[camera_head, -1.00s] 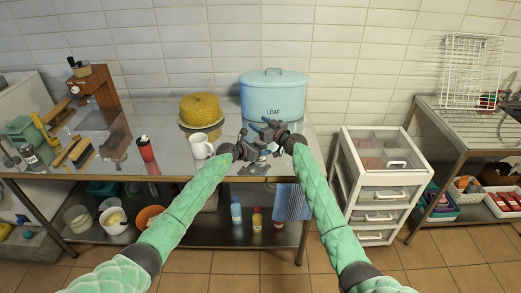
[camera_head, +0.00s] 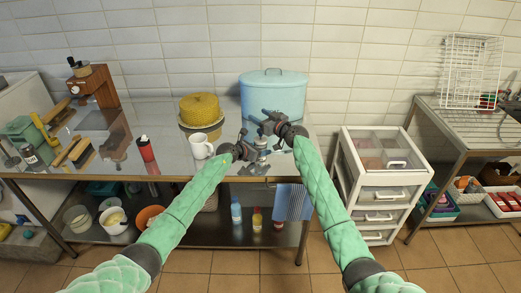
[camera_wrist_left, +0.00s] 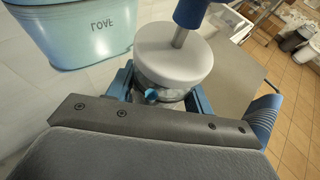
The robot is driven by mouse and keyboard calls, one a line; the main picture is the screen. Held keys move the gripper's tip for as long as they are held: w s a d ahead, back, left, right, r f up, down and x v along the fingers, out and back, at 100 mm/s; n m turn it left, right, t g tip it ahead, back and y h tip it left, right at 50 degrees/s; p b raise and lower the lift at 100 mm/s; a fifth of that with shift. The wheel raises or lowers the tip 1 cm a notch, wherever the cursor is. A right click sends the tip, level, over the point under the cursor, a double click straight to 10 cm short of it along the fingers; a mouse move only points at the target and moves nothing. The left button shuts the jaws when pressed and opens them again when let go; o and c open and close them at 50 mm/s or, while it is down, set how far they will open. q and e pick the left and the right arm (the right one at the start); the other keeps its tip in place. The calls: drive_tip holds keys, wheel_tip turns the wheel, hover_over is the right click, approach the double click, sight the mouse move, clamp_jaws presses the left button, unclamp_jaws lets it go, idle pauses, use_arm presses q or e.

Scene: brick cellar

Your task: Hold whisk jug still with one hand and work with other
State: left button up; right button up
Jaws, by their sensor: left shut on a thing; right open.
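In the head view the jug (camera_head: 261,144) is small and partly hidden by my grippers. My left gripper (camera_head: 248,148) is at its left side. My right gripper (camera_head: 267,122) is open and empty, above and behind the jug, apart from it.
A blue loaf bin (camera_head: 273,92) stands right behind the grippers. A white drawer unit (camera_head: 385,185) stands right of the steel table (camera_head: 175,163).

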use_arm(q)
drive_tip(key=o, duration=1.1)
drive_tip(key=shift+o, duration=0.2)
drive_tip(key=v, duration=1.2)
drive_tip(key=shift+w, duration=0.1)
drive_tip(key=shift+f, duration=0.1)
